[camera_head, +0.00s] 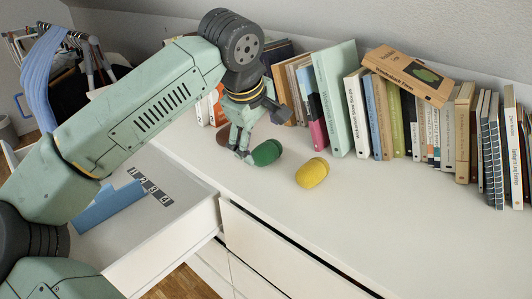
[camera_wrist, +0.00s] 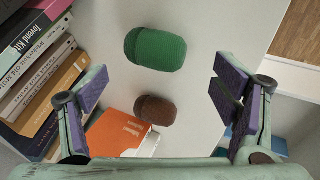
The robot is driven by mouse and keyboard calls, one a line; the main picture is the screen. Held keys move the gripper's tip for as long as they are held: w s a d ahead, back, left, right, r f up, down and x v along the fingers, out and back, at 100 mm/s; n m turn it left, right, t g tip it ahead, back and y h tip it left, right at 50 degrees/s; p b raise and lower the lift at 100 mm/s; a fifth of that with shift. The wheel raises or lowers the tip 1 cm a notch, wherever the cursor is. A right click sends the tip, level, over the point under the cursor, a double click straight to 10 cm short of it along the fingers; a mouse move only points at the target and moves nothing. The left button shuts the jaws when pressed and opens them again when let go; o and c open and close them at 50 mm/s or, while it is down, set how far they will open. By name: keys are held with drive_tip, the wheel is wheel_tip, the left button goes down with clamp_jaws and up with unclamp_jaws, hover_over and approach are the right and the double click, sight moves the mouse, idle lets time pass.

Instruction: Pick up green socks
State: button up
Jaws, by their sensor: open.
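The green socks (camera_head: 266,152) are a rounded green roll lying on the white dresser top, near the middle of the head view. In the wrist view the green socks (camera_wrist: 156,49) lie near the top centre, sideways between the fingers but beyond their tips. My gripper (camera_head: 243,156) is just left of the green socks in the head view, pointing down. In the wrist view my gripper (camera_wrist: 160,84) has its two fingers wide apart, with nothing held. I cannot tell whether a fingertip touches the green socks.
Brown socks (camera_wrist: 155,109) lie close to the green ones, partly hidden behind my gripper in the head view. Yellow socks (camera_head: 312,172) lie to the right. Several books (camera_head: 407,120) line the wall. An open drawer (camera_head: 185,232) holds a blue item (camera_head: 108,207). The right dresser top is clear.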

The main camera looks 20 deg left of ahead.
sight(264, 147)
drive_tip(key=x, duration=0.5)
drive_tip(key=shift+w+f+p, duration=0.3)
drive_tip(key=shift+w+p, duration=0.05)
drive_tip(key=shift+w, duration=0.05)
drive_tip(key=c, duration=1.2)
